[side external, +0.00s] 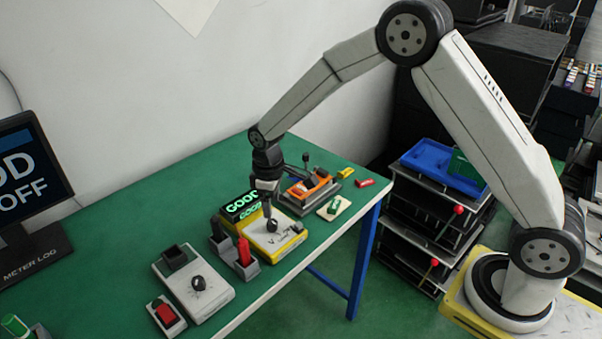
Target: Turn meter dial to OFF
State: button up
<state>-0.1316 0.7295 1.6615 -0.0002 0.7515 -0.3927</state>
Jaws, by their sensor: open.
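The yellow-edged meter (285,243) lies on the green table, with a white face and a black round dial (272,226). A dark display box behind it shows green "GOOD" letters (241,206). My gripper (269,208) points down just above the dial, jaws open. Its fingers are small and dark here, so I cannot tell whether they touch the dial or stand apart from it. The dial's pointer direction is too small to read.
A grey-white box with a black knob (198,283), a red switch (166,314) and a holder with a red handle (244,252) stand left of the meter. An orange fixture (308,188) stands behind right. A monitor (28,180) reading partly "OFF" stands at far left.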

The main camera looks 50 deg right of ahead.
aim_at(273, 221)
jog(key=shift+f, duration=3.25)
grip_shut()
